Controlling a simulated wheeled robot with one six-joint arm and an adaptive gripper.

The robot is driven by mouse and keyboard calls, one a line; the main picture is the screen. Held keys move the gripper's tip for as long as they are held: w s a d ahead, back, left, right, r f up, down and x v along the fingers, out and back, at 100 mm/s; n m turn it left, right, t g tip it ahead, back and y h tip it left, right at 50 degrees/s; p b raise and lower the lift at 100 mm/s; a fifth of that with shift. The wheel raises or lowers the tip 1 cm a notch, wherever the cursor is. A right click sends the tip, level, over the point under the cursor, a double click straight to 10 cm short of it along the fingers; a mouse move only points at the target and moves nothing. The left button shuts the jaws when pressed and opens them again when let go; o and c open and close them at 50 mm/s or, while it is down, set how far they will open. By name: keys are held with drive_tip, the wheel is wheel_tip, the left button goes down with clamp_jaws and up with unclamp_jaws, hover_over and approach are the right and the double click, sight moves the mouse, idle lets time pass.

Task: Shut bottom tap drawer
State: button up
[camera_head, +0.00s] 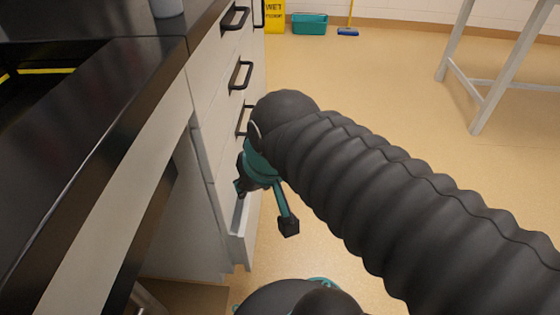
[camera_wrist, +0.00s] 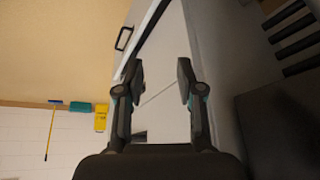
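The bottom drawer (camera_head: 236,249) is the lowest white drawer in the cabinet at the left of the head view. It stands partly out, and a strip of its open top shows. My gripper (camera_head: 264,207) is beside and above this drawer, with its two dark fingers spread apart. Part of the drawer front is hidden behind the gripper. In the wrist view my gripper (camera_wrist: 158,85) is open and empty, with pale cabinet surfaces beyond the fingers. I cannot tell whether a finger touches the drawer.
Other drawers with black handles (camera_head: 240,75) are above. A dark countertop (camera_head: 110,110) lies left. A white-legged table (camera_head: 487,90) stands at the back right. A teal bucket (camera_head: 309,24) and a yellow wet-floor sign (camera_head: 275,16) are by the far wall. The floor between is clear.

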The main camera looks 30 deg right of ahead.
drive_tip(key=w+d+f+m+g+y+p, duration=0.15)
drive_tip(key=w+d+f+m+y, duration=0.3)
drive_tip(key=w+m, duration=0.45)
drive_tip(key=w+d+f+m+g+y, duration=0.3)
drive_tip(key=w+d+f+m, duration=0.3)
drive_tip(key=m, duration=0.6)
drive_tip(key=w+d+f+m+t+y+p, duration=0.1)
drive_tip(key=w+d+f+m+t+y, duration=0.25)
drive_tip(key=d+f+m, duration=0.65)
drive_tip(key=w+d+f+m+t+y, duration=0.2)
drive_tip(key=d+f+m+t, duration=0.4)
drive_tip(key=f+m, duration=0.45)
drive_tip(key=shift+m+g, duration=0.25)
drive_tip(key=shift+g, duration=0.45)
drive_tip(key=x, duration=1.2)
drive_tip(key=shift+w+r, duration=0.2)
drive_tip(key=shift+w, duration=0.3)
drive_tip(key=shift+c, duration=0.2)
clamp_jaws()
